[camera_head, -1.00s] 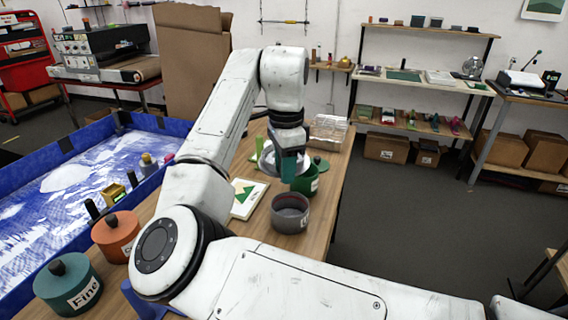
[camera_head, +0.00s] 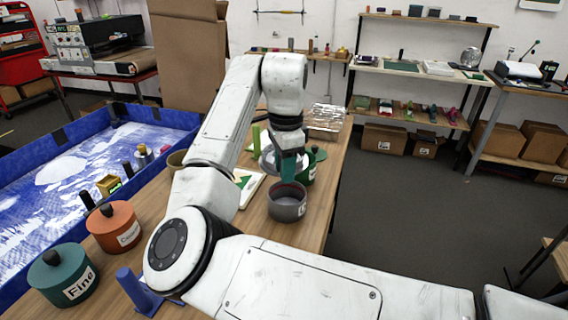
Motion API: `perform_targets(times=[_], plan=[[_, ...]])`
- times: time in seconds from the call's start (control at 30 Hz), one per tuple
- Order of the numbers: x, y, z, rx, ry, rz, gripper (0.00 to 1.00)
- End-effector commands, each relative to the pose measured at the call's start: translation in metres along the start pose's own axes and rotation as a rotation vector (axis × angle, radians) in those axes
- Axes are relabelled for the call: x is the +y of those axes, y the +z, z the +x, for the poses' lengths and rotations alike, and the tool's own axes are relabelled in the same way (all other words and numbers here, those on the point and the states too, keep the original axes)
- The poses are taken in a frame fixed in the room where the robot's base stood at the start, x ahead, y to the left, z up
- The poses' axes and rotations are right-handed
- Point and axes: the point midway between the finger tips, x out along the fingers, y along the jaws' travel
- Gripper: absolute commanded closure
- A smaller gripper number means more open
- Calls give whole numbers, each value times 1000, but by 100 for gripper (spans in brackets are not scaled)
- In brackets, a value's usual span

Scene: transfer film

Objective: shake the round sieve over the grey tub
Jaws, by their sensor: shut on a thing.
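The grey tub (camera_head: 287,207) stands open and upright on the wooden bench, with a pale label on its side. My gripper (camera_head: 289,176) points down with teal fingers, just above and behind the tub's far rim in the picture. It is shut on what appears to be the round sieve (camera_head: 267,160), a pale round rim seen just left of the fingers. The fingers and wrist hide much of the sieve and the grip itself. I cannot tell whether the sieve overlaps the tub's opening.
A green tub (camera_head: 317,158) stands close behind the grey tub. A white board with a green triangle (camera_head: 245,187) lies to the left. Orange (camera_head: 115,230) and teal (camera_head: 64,280) lidded tubs and a blue stand (camera_head: 138,292) are nearer. Open floor lies to the right.

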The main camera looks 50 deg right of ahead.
Motion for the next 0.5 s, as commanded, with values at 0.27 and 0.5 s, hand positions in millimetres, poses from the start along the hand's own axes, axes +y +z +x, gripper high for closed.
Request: perform_targets(times=[0.27, 0.5], plan=[[-2, -3, 13, 1, 0, 1, 100], [-3, -5, 23, 1, -1, 1, 100]])
